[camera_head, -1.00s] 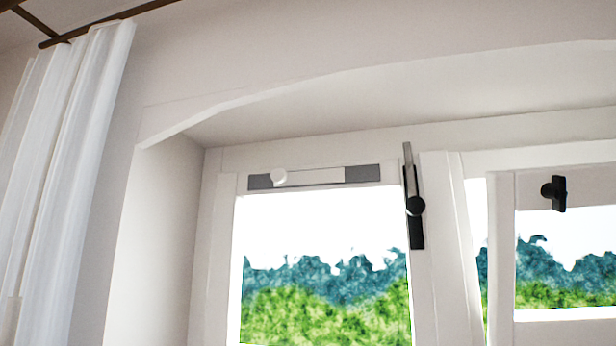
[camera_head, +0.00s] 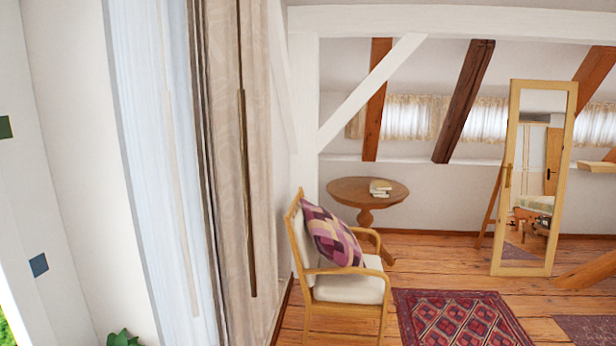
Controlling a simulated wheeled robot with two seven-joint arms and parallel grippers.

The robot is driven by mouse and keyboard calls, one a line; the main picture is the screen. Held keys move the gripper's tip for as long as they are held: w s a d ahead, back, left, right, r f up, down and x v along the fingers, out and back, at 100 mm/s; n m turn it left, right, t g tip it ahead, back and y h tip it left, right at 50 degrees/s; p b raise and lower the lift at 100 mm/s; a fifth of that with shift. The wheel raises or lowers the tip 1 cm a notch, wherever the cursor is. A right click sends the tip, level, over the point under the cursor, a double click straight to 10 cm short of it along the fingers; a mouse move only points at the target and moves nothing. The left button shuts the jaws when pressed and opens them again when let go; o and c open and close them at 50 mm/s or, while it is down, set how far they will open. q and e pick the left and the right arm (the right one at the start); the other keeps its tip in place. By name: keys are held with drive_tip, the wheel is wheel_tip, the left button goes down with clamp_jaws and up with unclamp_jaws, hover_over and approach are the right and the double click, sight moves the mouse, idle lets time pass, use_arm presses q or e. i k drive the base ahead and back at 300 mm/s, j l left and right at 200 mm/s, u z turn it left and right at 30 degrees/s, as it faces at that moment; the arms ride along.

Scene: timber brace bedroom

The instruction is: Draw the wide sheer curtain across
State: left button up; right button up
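A white sheer curtain (camera_head: 165,170) hangs gathered in a narrow vertical bundle at the left, beside the pale window reveal. A heavier beige curtain (camera_head: 225,170) hangs right next to it on its right side, with a thin dark wand (camera_head: 246,190) hanging down its front. The tops and the lower ends of both curtains are cut off by the frame. Neither of my grippers is in view.
A wooden armchair (camera_head: 345,290) with a patterned cushion stands right of the curtains. Behind it are a round table (camera_head: 352,190) with books and a standing mirror (camera_head: 533,180). A red rug (camera_head: 460,318) lies on the plank floor. A green plant (camera_head: 122,338) shows at bottom left.

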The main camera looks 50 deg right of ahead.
sight(201, 331)
drive_tip(key=l+z, duration=0.1)
drive_tip(key=z, duration=0.9)
